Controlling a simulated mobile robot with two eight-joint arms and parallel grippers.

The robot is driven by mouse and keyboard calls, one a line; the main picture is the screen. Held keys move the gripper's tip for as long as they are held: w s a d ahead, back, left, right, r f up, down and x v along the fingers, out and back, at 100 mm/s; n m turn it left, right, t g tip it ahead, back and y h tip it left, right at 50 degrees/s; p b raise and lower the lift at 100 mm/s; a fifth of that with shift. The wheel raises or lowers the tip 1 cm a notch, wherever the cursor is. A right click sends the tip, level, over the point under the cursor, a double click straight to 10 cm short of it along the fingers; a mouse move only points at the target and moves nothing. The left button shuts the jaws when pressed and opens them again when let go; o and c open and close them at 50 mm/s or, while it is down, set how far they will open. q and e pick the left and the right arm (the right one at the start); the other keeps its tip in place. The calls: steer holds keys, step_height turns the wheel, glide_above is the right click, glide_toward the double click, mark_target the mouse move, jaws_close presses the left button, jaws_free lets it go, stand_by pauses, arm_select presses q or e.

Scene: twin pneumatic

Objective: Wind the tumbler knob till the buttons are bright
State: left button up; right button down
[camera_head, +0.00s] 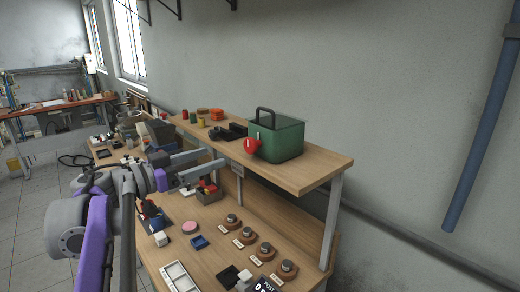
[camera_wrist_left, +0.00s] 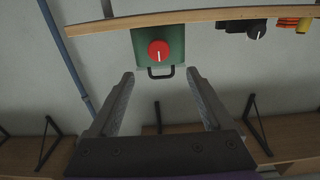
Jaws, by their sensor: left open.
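The green box (camera_head: 280,138) with a black handle stands on the raised shelf. A red knob (camera_head: 252,145) with a white pointer line is on its front face. In the left wrist view the picture is upside down, and the red knob (camera_wrist_left: 159,50) shows ahead between the fingers. My left gripper (camera_head: 222,157) is open and empty, a short way left of the knob and apart from it. Several round grey-topped buttons (camera_head: 232,218) on wooden bases stand in a row on the lower bench; none looks lit. My right gripper is out of view.
The shelf (camera_head: 315,165) also holds a dark device (camera_head: 228,131) and several coloured spools (camera_head: 201,123) left of the box. The lower bench holds a pink disc (camera_head: 190,227), a blue tray (camera_head: 199,242) and a white tray (camera_head: 178,277). A shelf post (camera_head: 332,222) stands at right.

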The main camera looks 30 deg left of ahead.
mark_target(248, 146)
arm_select(q)
steer(key=p+x, duration=0.1)
steer(key=x, duration=0.9)
steer(key=shift+w+d, duration=0.2)
jaws_close()
